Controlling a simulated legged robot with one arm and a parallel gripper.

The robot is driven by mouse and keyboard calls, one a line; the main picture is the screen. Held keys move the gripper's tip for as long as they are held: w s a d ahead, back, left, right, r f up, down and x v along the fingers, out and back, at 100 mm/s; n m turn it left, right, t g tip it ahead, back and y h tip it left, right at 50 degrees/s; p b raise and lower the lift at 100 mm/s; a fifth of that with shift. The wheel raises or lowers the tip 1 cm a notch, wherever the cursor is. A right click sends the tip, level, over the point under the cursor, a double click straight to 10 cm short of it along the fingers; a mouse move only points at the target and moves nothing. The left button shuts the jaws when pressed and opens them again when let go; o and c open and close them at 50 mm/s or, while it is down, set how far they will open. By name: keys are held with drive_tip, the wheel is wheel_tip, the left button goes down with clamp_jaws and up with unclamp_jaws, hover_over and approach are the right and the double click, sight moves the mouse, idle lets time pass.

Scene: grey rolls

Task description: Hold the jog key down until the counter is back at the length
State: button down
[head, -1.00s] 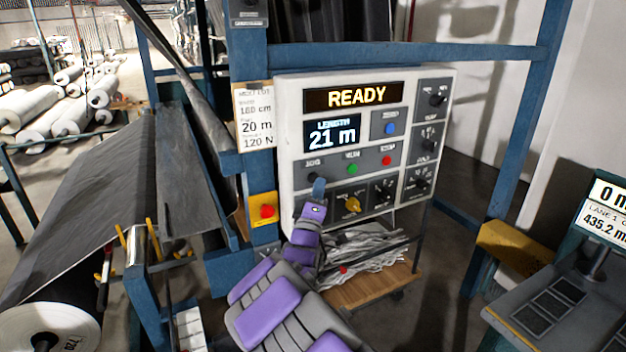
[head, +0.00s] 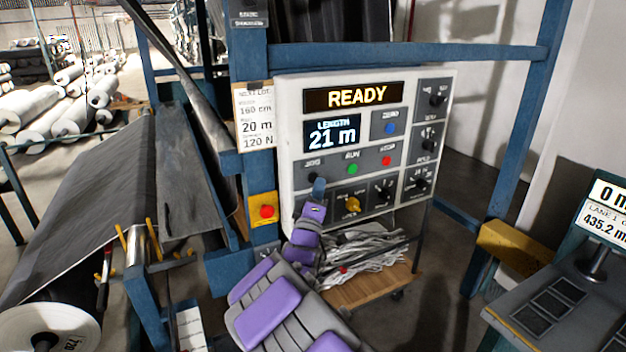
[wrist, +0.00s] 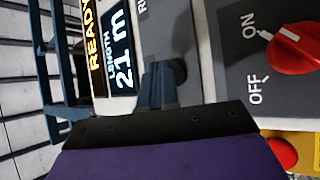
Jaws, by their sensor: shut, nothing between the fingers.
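The white control panel (head: 290,150) shows READY on its upper display (head: 357,96). The length counter (head: 333,133) reads 21 m; it also shows in the wrist view (wrist: 122,65). In the wrist view the fingertips (wrist: 155,72) overlap the round dark key (wrist: 179,72). I cannot tell whether they touch it or press it in.
A card (head: 256,115) left of the panel lists 160 cm, 20 m and 120 N. Green (head: 352,169) and red (head: 386,161) buttons are to the right, with a blue button (head: 390,128) above. A red stop button (head: 267,211) and red ON/OFF knob (wrist: 300,48) are nearby.

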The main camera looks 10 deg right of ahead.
drive_tip(key=shift+w+a+r+p, duration=0.1)
drive_tip(key=shift+w+a+p, duration=0.1)
drive_tip(key=shift+w+p, duration=0.7)
idle(0.8)
drive_tip(key=shift+s, duration=0.25)
drive_tip(key=shift+s+d, duration=0.25)
drive_tip(key=shift+s, duration=0.45)
drive_tip(key=shift+s, duration=0.1)
drive_tip(key=s, duration=0.1)
drive_tip(key=s+d+b, duration=0.1)
drive_tip(key=s, duration=0.2)
drive_tip(key=shift+s+d, duration=0.3)
